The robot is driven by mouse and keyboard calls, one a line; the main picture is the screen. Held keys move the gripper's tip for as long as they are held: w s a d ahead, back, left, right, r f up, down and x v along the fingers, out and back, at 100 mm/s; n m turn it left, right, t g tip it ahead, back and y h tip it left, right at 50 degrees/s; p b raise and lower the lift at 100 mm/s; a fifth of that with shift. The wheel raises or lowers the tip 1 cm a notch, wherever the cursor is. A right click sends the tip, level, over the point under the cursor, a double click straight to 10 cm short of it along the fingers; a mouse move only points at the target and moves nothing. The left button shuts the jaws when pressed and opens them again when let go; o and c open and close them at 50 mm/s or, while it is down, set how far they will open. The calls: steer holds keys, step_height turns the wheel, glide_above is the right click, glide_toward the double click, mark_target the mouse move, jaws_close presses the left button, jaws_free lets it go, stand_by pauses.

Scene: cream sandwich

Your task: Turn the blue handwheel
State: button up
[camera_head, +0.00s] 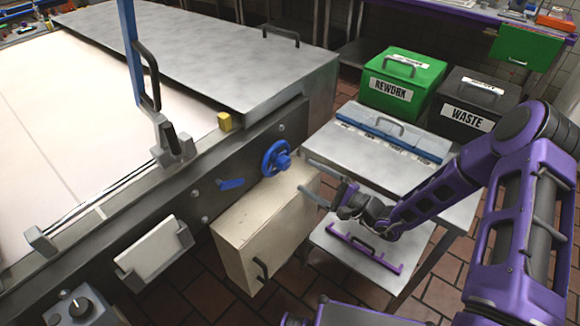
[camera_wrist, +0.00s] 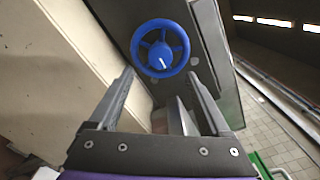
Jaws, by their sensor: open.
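The blue handwheel (camera_head: 276,159) is mounted on the dark side panel of the machine, near its right end. In the wrist view the handwheel (camera_wrist: 160,48) shows whole, with spokes and a hub, ahead of the fingers and near the middle. My gripper (camera_head: 316,180) is to the right of the wheel, apart from it, with its fingers pointing left toward the panel. In the wrist view my gripper (camera_wrist: 163,80) is open, with its two fingers spread and nothing between them touching the wheel.
A blue lever (camera_head: 231,184) sits left of the wheel. A beige box (camera_head: 240,240) stands below it. A metal table (camera_head: 370,160) with a blue-edged lid is close to my gripper. Green REWORK (camera_head: 402,85) and black WASTE (camera_head: 475,105) bins stand behind.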

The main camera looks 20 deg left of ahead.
mark_target(288, 165)
steer(key=x, duration=0.7)
steer(key=shift+w+a, duration=0.1)
steer(key=shift+a, duration=0.1)
jaws_close()
